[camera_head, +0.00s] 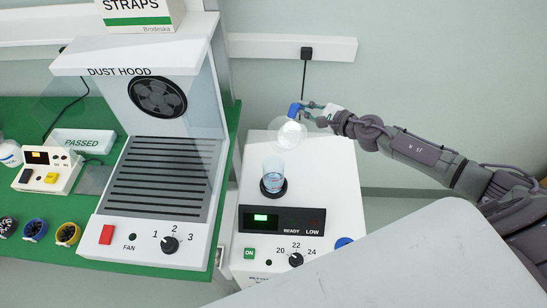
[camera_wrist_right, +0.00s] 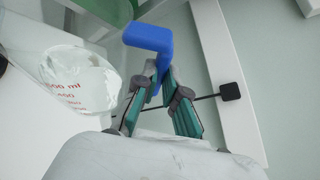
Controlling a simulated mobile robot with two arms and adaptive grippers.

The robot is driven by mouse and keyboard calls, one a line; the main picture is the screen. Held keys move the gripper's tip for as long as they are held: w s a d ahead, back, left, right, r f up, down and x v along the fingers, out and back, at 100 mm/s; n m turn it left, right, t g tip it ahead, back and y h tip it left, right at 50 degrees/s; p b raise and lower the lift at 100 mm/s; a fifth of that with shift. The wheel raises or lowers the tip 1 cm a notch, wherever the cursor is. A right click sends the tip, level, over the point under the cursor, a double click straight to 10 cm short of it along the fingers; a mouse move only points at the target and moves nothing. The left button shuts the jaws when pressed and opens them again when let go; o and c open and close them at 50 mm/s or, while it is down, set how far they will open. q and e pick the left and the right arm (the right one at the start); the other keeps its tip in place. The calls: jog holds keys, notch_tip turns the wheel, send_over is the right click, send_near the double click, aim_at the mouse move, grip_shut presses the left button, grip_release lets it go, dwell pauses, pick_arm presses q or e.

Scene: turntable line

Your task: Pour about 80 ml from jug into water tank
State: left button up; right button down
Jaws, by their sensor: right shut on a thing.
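The clear jug (camera_head: 292,132) is in the air above and a little behind the water tank. Its blue handle (camera_head: 294,110) is held by my right gripper (camera_head: 309,111), which is shut on it. In the right wrist view the jug (camera_wrist_right: 80,80) has red ml markings, and the blue handle (camera_wrist_right: 150,38) sits at the fingertips (camera_wrist_right: 158,80). I cannot tell its exact tilt or liquid level, and I see no stream. The water tank (camera_head: 273,172) is a clear cylinder with red markings and bluish liquid, upright on a white machine. My left gripper is not in view.
The white machine (camera_head: 340,200) has a black panel, a green-lit display, a READY/LOW label and a dial. A dust hood (camera_head: 130,60) stands to its left on a green bench (camera_head: 100,256). A wall socket strip (camera_head: 270,47) is behind.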

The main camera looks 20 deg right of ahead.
jog(key=shift+s+a+r+n, duration=0.2)
jog(key=shift+r+n, duration=0.1)
jog(key=shift+r, duration=0.2)
jog(key=shift+s+a+r+n+t, duration=0.3)
jog(key=shift+r+n+t, duration=0.1)
jog(key=shift+r+t, duration=0.15)
jog(key=shift+r, duration=0.25)
jog(key=shift+s+a+r+n+t+h+p, duration=0.25)
jog(key=shift+s+a+r+n+h+p, duration=0.15)
jog(key=shift+r+n, duration=0.2)
jog(key=shift+s+a+r+n+t, duration=0.5)
jog(key=shift+s+a+r+n, duration=0.25)
jog(key=shift+a+n, duration=0.2)
dwell(2.3)
jog(key=w+d+f+m, duration=0.1)
jog(key=w+d+f+m+g+b, duration=0.1)
jog(key=w+d+f+m+g, duration=0.1)
jog(key=f, duration=0.1)
jog(key=shift+d+f+m, duration=0.1)
jog(key=shift+d+m, duration=0.05)
jog(key=shift+m, duration=0.1)
jog(key=shift+w+d+f+y, duration=0.1)
jog(key=shift+f+y, duration=0.05)
jog(key=shift+y, duration=0.15)
jog(key=shift+w+d+f+m+g+b, duration=0.2)
jog(key=shift+f+m+b, duration=0.1)
jog(key=shift+f, duration=0.1)
jog(key=shift+w+d+f+m+g+b, duration=0.1)
jog(key=shift+d+f+m+b, duration=0.1)
jog(key=shift+f+m+b, duration=0.15)
